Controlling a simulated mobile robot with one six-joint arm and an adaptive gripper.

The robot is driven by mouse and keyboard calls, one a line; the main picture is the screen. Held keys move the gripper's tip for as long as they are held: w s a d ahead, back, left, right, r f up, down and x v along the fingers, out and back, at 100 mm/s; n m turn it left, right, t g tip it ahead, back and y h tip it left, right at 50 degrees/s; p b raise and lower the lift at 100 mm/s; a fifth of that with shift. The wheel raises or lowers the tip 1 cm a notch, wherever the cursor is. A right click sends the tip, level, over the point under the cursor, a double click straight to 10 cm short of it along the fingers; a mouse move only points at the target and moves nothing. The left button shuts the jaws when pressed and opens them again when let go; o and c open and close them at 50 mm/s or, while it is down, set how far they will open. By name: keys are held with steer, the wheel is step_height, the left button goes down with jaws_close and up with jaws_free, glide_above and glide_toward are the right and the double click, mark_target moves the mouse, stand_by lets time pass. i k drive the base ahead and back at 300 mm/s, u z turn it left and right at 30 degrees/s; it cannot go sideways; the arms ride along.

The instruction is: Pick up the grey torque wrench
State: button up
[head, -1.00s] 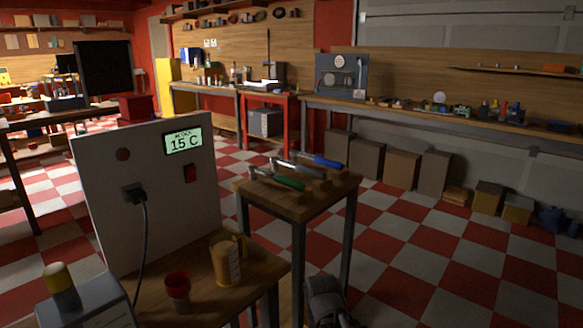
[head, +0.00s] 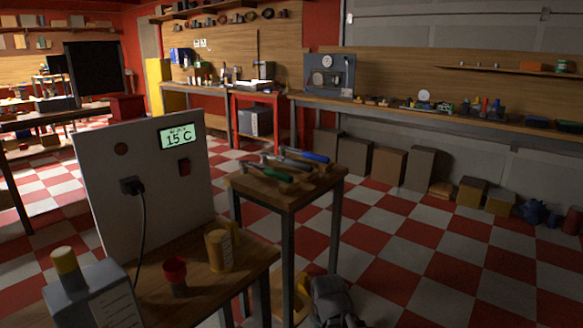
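Three long tools lie side by side on wooden rests on a small wooden table (head: 299,199) in the middle of the head view. The grey torque wrench (head: 291,164) appears to be the middle one, between a green-handled tool (head: 270,173) and a blue-handled tool (head: 308,155). The tools are small and dark, so their details are hard to make out. A dark grey shape at the bottom, which looks like my gripper (head: 335,303), is low and in front of the small table, apart from the tools. Its fingers cannot be made out.
On the left, a nearer bench carries a white panel (head: 105,190) reading 15 C, a yellow can (head: 218,251), a red cup (head: 176,276) and a yellow-capped container (head: 85,298). Boxes (head: 385,165) line the back wall. The checkered floor right of the small table is open.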

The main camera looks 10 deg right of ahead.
mark_target(265, 155)
steer(key=z, duration=0.5)
steer(key=k, duration=1.1)
steer(key=z, duration=0.4)
steer(key=i, duration=1.2)
steer(key=u, duration=0.65)
steer(key=i, duration=0.95)
steer(key=u, duration=0.5)
